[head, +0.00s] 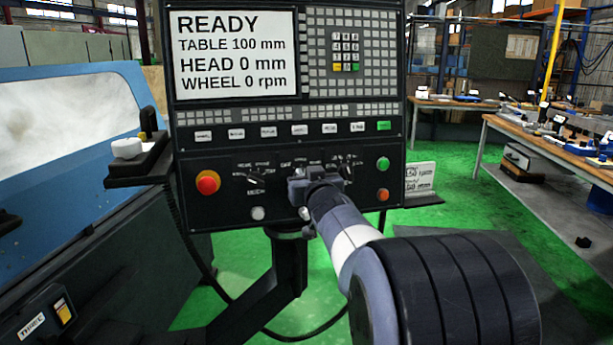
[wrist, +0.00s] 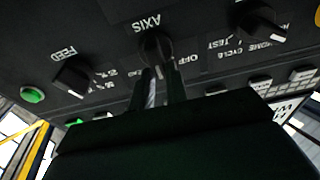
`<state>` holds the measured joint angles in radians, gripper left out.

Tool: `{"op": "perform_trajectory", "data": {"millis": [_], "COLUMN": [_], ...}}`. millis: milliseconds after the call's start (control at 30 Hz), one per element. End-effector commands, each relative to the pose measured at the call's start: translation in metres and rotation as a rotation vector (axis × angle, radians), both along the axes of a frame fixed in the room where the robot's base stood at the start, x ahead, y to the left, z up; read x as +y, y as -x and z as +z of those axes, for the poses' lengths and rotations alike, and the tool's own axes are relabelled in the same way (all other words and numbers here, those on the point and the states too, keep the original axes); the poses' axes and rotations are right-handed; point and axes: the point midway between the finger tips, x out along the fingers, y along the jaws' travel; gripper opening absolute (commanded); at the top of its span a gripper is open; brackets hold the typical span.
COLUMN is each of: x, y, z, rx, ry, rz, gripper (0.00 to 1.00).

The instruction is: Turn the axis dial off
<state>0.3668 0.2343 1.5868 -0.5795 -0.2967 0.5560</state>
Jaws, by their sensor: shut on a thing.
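The control panel (head: 222,160) faces me in the head view. My gripper (head: 300,186) is at its lower middle, among the dials, and covers the axis dial there. The wrist view shows the panel upside down. In it the dark round axis dial (wrist: 156,44) sits beside the word AXIS. Both fingers of my gripper (wrist: 160,70) reach up to this dial and are shut on its grip. The word OFF shows just right of the fingers. The dial's pointer is hidden between the fingers, so its setting cannot be read.
The feed dial (wrist: 72,74) and another dial (wrist: 262,20) flank the axis dial. A red stop button (head: 208,183), a green button (head: 383,163) and an orange button (head: 383,195) are on the panel. The screen (head: 234,53) reads READY. A small shelf (head: 137,165) juts out at left.

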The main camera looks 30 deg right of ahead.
Motion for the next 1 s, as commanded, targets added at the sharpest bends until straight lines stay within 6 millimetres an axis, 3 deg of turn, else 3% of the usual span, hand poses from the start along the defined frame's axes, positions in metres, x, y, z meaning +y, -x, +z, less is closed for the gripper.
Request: {"op": "perform_trajectory", "data": {"millis": [267,1000], "x": [0.0006,0.0060], "y": [-0.0001,-0.0009], "z": [0.0012,-0.0013], "rx": [0.018,0.125], "ry": [0.083,0.593], "rz": [0.015,0.110], "gripper": [0.00,0.00]}}
